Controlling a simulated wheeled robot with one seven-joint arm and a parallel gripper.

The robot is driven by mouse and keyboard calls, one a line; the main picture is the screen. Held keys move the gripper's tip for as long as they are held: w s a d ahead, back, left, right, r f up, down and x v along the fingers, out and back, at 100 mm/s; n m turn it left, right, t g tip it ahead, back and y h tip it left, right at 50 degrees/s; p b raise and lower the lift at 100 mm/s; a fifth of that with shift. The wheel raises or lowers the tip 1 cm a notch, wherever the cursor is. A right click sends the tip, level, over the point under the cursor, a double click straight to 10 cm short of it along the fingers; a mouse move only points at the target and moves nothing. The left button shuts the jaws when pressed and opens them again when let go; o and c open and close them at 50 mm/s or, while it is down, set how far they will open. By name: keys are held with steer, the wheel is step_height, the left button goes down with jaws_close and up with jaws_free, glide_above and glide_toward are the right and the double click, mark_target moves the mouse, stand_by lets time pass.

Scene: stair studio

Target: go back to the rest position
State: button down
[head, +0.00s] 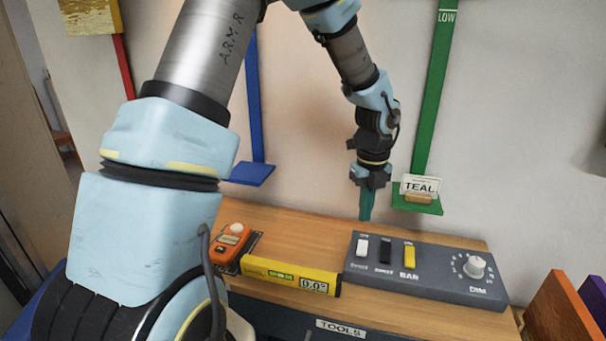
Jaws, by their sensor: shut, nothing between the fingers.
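My gripper (367,212) points straight down above the back of the wooden bench top, behind the grey switch panel (432,280). Its teal fingers are together with nothing seen between them. The fingertips look close to the bench; whether they touch it I cannot tell.
The panel has switches and a dial (474,266). A yellow level (290,276) and an orange device (231,243) lie left of it. A green rail with a TEAL card (419,186) and a blue rail (254,110) stand at the wall. The back middle bench (310,238) is clear.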

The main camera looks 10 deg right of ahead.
steer(key=s+a+r+n, duration=0.2)
steer(key=a+r+n, duration=0.1)
steer(key=a+n, duration=1.2)
steer(key=s+a+r+n+t, duration=0.1)
steer(key=s+a+r+n, duration=0.1)
steer(key=a+n, duration=1.2)
steer(key=r+n, duration=0.1)
steer(key=n, duration=0.3)
steer(key=shift+a+t, duration=0.3)
steer(key=shift+a, duration=0.05)
